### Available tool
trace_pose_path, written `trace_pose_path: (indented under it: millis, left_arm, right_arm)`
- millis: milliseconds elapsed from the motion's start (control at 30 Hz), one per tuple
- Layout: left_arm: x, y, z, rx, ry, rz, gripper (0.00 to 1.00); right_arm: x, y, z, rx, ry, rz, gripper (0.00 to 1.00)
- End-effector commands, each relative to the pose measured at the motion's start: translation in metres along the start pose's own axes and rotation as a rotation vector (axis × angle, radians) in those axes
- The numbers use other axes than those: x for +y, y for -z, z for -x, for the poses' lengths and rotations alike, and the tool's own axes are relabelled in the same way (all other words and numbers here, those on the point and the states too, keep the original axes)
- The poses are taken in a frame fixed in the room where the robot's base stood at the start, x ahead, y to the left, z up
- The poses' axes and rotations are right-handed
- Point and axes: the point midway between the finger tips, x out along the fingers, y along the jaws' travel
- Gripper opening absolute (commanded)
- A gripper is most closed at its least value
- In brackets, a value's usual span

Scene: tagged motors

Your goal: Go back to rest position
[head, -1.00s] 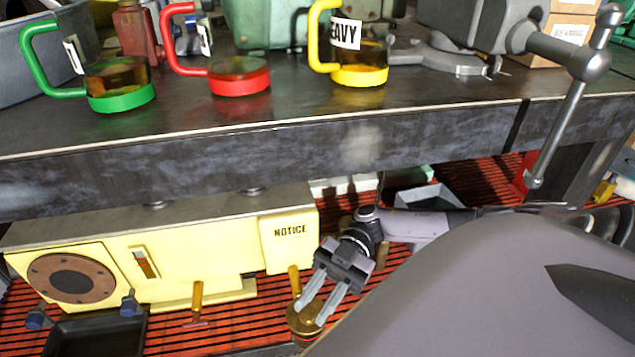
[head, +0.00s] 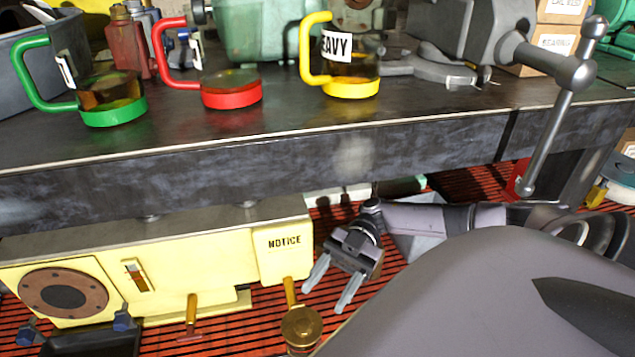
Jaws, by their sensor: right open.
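My right gripper (head: 329,291) is open and empty. It hangs low in front of the workbench (head: 200,178), below the bench top, with its fingers pointing down and to the left. It is just right of the yellow motor housing (head: 180,262) marked NOTICE and above the red slatted floor. My right arm comes in from the right. My left gripper is not in view.
On the bench stand a green-handled mug (head: 113,112), a red-handled mug (head: 231,97) and a yellow-handled mug (head: 352,86) labelled as heavy. A grey vise (head: 470,45) with a long handle (head: 550,135) is at the right. A brass valve (head: 301,328) is close below the gripper.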

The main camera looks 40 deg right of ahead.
Motion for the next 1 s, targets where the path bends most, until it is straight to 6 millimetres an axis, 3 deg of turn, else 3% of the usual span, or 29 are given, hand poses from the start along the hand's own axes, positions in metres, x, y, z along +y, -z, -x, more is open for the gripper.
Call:
trace_pose_path:
  millis: [233,1000]
  left_arm:
    - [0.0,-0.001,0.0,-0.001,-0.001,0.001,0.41]
    - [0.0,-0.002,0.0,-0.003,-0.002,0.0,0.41]
  right_arm:
    - [0.0,0.0,0.018,0.001,0.0,0.0,0.53]
    - [0.0,0.0,0.018,0.001,0.001,-0.001,0.53]
